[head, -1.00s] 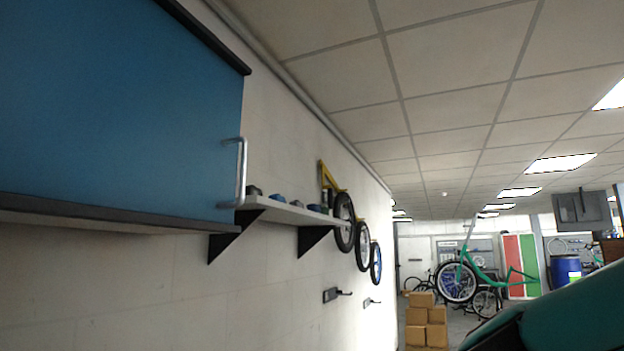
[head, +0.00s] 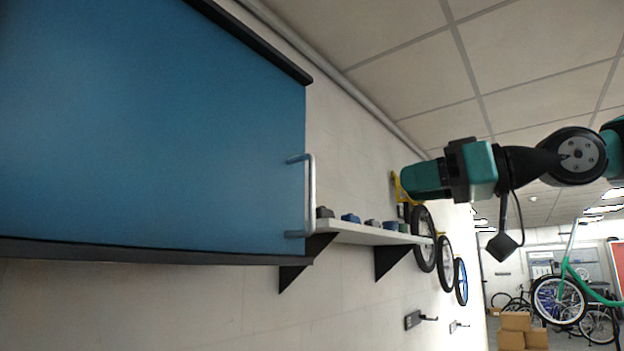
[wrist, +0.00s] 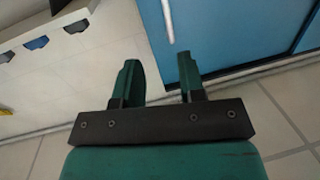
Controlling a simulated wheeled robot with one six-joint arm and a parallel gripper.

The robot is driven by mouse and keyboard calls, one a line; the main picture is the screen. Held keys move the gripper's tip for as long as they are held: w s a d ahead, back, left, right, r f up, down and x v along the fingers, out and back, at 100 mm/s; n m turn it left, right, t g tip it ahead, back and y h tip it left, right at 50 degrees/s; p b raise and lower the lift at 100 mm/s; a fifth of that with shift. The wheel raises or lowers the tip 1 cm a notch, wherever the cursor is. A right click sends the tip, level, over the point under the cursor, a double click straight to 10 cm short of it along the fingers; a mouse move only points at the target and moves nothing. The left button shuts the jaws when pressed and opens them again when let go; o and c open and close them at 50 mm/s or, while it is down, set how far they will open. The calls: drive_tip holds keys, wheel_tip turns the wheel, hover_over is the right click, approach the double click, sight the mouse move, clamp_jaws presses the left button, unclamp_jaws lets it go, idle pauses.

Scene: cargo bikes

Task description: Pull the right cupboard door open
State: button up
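The blue cupboard door (head: 150,130) fills the left of the head view and looks shut, lying flush between dark top and bottom edges. Its upright silver bar handle (head: 310,195) is near the door's right edge. My gripper (head: 408,180) is right of the handle, apart from it, pointing left toward the cupboard. In the wrist view my gripper (wrist: 158,65) is open with nothing between its two green fingers. The handle (wrist: 168,20) shows just beyond the fingertips in that view, on the blue door (wrist: 230,35).
A white shelf (head: 365,234) with several small bins is on the wall right of the cupboard, on black brackets. Wheels (head: 424,240) hang beyond it, with wall hooks (head: 414,319) below. Cardboard boxes (head: 515,322) and a green bike (head: 566,285) stand farther back.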

drive_tip(key=r, duration=0.2)
drive_tip(key=p, duration=0.6)
hover_over(312, 224)
drive_tip(key=shift+w+n+y, duration=0.3)
drive_tip(key=shift+n, duration=0.1)
clamp_jaws()
